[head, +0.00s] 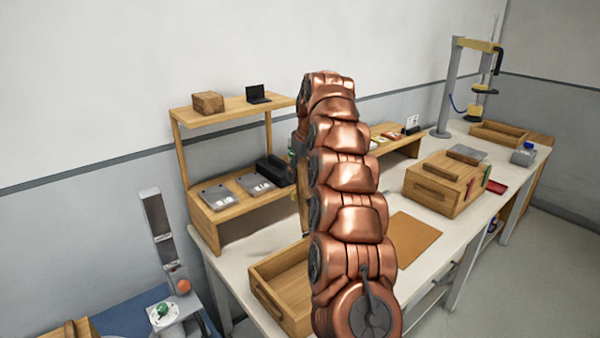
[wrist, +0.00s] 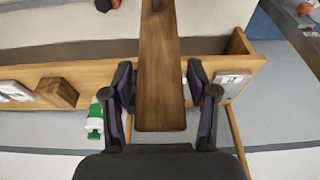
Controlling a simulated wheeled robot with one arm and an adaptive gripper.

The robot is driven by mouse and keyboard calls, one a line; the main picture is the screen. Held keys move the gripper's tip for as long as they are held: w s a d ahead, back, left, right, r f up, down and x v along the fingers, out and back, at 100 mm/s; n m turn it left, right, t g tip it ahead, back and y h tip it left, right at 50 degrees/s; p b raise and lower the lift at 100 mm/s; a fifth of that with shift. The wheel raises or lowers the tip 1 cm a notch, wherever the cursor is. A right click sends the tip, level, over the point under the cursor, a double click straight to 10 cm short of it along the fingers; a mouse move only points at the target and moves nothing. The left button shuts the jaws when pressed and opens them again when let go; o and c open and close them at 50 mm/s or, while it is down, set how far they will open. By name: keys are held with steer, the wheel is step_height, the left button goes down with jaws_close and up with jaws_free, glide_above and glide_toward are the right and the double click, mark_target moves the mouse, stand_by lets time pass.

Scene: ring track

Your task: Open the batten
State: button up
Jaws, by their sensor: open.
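A long, flat brown wooden bar, which looks like the batten (wrist: 158,60), runs down from the top edge of the wrist view. Its squared end lies between the fingers of my gripper (wrist: 160,105). The fingers are open, one on each side of the bar, with a visible gap on both sides. I cannot tell how the bar is mounted. In the head view my copper arm hides the gripper and most of what is behind it.
A wooden shelf unit (head: 232,112) stands on the white workbench (head: 245,252). An open wooden tray (head: 277,303) is by my arm, with a wooden box (head: 425,191) to the right. In the wrist view, a green-and-white bottle (wrist: 95,122) is close to the left finger.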

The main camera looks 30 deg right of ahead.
mark_target(302, 163)
steer(key=shift+v, duration=1.8)
steer(key=shift+s+r, duration=0.2)
steer(key=shift+r, duration=0.45)
steer(key=shift+s, duration=0.1)
steer(key=shift+s+d, duration=0.15)
steer(key=shift+s+r, duration=0.1)
steer(key=s+d, duration=0.2)
steer(key=s, duration=0.9)
steer(key=shift+d, duration=0.25)
